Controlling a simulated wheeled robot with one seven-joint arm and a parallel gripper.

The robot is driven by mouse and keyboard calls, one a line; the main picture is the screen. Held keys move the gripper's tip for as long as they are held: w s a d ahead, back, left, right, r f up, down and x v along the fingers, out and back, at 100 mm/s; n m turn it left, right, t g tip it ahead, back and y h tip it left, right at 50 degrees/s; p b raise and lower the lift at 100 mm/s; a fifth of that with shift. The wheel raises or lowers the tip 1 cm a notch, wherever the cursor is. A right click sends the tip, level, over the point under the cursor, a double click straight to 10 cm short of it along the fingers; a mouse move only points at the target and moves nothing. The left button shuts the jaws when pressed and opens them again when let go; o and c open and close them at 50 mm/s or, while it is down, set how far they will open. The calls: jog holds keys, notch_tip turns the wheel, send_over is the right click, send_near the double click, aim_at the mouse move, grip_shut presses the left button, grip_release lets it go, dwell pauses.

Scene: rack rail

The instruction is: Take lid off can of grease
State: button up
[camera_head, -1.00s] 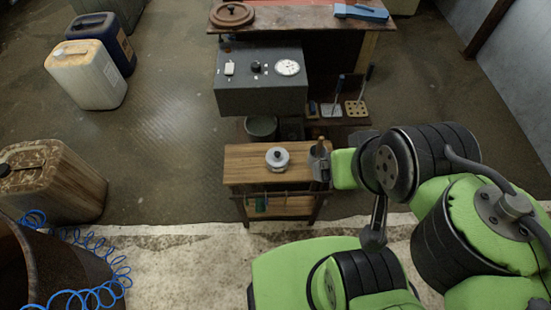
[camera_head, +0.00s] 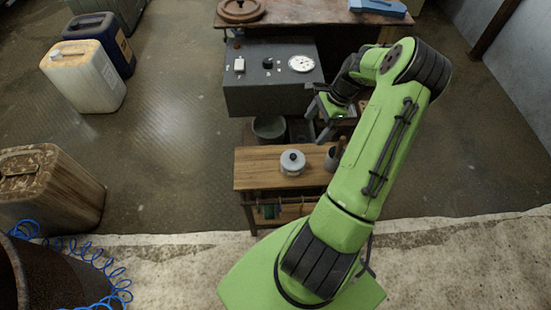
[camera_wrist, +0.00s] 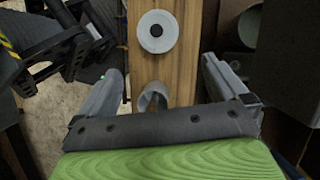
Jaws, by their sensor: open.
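The can of grease (camera_head: 292,168) stands upright on a small wooden table (camera_head: 262,180). Its pale lid with a dark knob (camera_head: 292,157) is on top of it. From above in the wrist view, the lid (camera_wrist: 157,31) shows as a pale disc with a dark centre. My gripper (camera_head: 318,118) is open and empty, above and behind the table, up and to the right of the can. In the wrist view its two fingers (camera_wrist: 160,80) are spread wide, with the lid beyond them.
A grey cup (camera_head: 331,160) stands to the right of the can, and it also shows between my fingers in the wrist view (camera_wrist: 152,97). A grey box with a dial (camera_head: 268,90) is behind the table. Pale and dark jerrycans stand at the left, with open floor between.

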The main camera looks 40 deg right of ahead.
aim_at(296, 155)
jog(key=b+x, duration=0.4)
jog(key=x, duration=1.1)
jog(key=shift+s+a+f, duration=0.1)
jog(key=shift+s, duration=0.05)
jog(key=c, duration=0.7)
jog(key=shift+r, duration=0.2)
jog(key=shift+c, duration=0.2)
